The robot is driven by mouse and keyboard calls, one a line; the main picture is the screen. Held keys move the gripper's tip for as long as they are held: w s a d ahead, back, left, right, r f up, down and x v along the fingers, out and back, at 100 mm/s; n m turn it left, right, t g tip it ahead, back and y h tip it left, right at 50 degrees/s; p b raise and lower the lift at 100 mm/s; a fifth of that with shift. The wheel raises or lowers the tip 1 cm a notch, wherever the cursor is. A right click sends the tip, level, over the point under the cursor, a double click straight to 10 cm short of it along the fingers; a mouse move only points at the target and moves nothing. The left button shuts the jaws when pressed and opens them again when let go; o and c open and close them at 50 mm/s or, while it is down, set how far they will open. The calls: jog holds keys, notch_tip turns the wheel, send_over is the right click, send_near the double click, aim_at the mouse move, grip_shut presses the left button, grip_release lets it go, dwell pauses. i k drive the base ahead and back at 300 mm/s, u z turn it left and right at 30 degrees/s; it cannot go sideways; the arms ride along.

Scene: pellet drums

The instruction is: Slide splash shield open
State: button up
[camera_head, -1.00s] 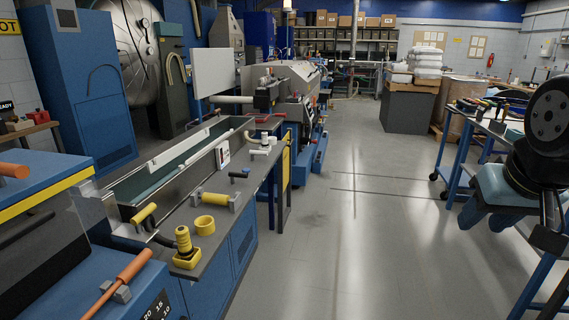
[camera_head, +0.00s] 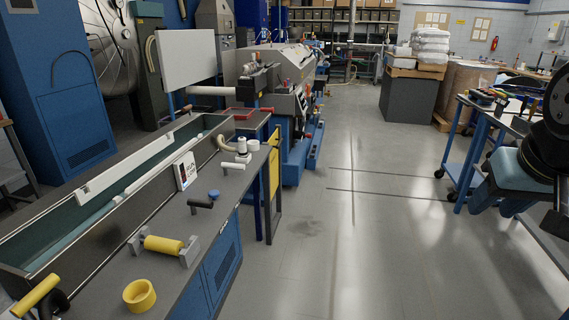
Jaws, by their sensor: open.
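A long open metal trough (camera_head: 130,190) runs along the bench at left, with teal showing inside. A white rail (camera_head: 125,168) lies lengthwise along it. I cannot tell for certain which part is the splash shield. A yellow bar handle (camera_head: 164,245) sits between two grey brackets on the bench top in front of the trough. Parts of my arm, black and blue, show at the right edge, far from the trough. My gripper's fingertips are not visible.
A yellow ring (camera_head: 139,296), a black handle (camera_head: 201,205) and white fittings (camera_head: 242,150) are on the bench top (camera_head: 215,240). A blue trolley table (camera_head: 475,145) stands at right. Clear grey floor (camera_head: 330,240) lies between. A large white panel (camera_head: 187,57) stands behind the trough.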

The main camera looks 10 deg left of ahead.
aim_at(273, 140)
jog(key=z, duration=0.05)
jog(key=i, duration=1.4)
jog(key=u, duration=1.1)
jog(key=k, duration=0.65)
jog(key=z, duration=0.6)
jog(key=i, duration=1.55)
jog(key=u, duration=0.2)
